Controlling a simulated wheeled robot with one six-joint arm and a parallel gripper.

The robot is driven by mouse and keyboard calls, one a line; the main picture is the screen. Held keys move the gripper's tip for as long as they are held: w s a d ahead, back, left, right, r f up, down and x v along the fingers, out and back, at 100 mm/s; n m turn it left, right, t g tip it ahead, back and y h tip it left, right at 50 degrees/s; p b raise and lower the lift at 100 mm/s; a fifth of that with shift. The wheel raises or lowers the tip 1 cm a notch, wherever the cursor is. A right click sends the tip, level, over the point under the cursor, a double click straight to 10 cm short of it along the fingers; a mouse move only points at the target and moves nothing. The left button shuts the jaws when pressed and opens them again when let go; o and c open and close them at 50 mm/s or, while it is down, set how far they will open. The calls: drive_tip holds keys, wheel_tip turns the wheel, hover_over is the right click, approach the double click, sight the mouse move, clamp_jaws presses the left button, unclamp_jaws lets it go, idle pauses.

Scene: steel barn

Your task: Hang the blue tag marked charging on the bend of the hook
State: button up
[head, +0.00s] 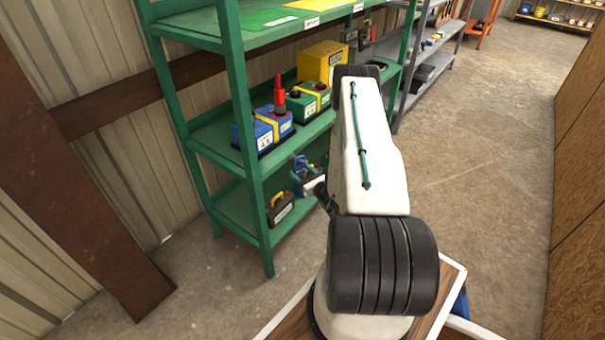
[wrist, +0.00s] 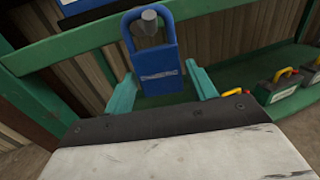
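The blue tag (wrist: 158,66) is shaped like a padlock, with a loop at its top and a pale strip of print across its face, too small to read. A grey round-ended piece (wrist: 149,20), seemingly the hook's end, shows in the tag's loop; its bend is not clear. My gripper (wrist: 160,70) has two teal fingers spread on either side of the tag. A narrow gap shows between each finger and the tag, so it looks open and not holding it.
A green shelf rack (head: 236,100) stands at the left with batteries on it, including a blue one (head: 265,128) and a yellow box (head: 322,62). A brown steel post (head: 85,160) is further left. The concrete floor (head: 470,150) on the right is clear.

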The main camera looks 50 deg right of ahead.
drive_tip(key=shift+o, duration=1)
drive_tip(key=s+a, duration=0.1)
drive_tip(key=s, duration=0.6)
drive_tip(key=shift+s+a, duration=0.2)
drive_tip(key=shift+s, duration=0.15)
